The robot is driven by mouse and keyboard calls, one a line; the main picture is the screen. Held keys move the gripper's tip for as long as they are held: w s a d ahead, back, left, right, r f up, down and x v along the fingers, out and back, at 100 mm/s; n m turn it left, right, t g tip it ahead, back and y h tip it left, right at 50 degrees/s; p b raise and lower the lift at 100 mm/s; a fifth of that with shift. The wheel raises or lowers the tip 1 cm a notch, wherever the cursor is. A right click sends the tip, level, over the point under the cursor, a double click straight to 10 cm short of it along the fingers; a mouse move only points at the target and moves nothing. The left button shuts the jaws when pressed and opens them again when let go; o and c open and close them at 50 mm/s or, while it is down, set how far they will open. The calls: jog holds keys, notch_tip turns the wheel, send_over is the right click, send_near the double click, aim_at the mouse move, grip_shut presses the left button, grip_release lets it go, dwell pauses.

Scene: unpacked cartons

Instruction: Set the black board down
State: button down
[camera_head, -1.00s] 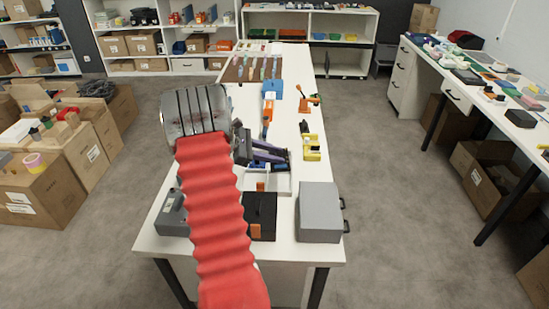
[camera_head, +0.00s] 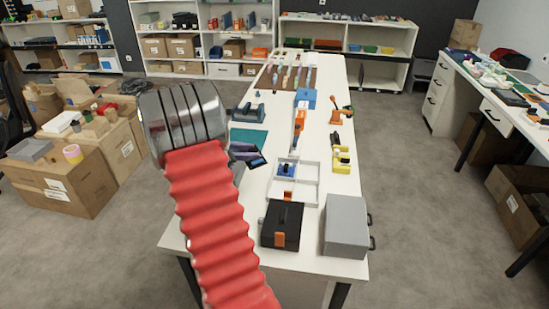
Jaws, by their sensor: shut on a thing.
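My gripper (camera_head: 240,150) shows only in part, just right of my red sleeved arm, which hides most of it. A dark, flat piece that looks like the black board (camera_head: 256,161) is at its tips, over the left side of the white table (camera_head: 225,258). My gripper appears shut on it. I cannot tell whether the board touches the table. A teal mat (camera_head: 251,138) lies just beyond it.
A white divided tray (camera_head: 307,187) holds a blue part (camera_head: 286,168). A black case with an orange clasp (camera_head: 282,226) and a grey box (camera_head: 345,225) stand at the near edge. Yellow parts (camera_head: 341,160) lie at the right. Some table is clear around the tray.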

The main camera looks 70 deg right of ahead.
jog(key=w+a+r+n+t, duration=0.2)
jog(key=w+a+n+t, duration=0.95)
jog(key=w+a, duration=1.3)
jog(key=a+f+n+t+y, duration=0.1)
jog(key=a+n+t+y, duration=0.2)
jog(key=a, duration=1.3)
jog(key=s+a+f+n+t+y, duration=0.1)
jog(key=a+n+t+y, duration=0.2)
jog(key=a, duration=1.3)
jog(key=n+y, duration=0.1)
jog(key=n, duration=0.2)
jog(key=shift+a+t, duration=0.3)
jog(key=shift+t, duration=0.05)
jog(key=shift+s+f, duration=0.1)
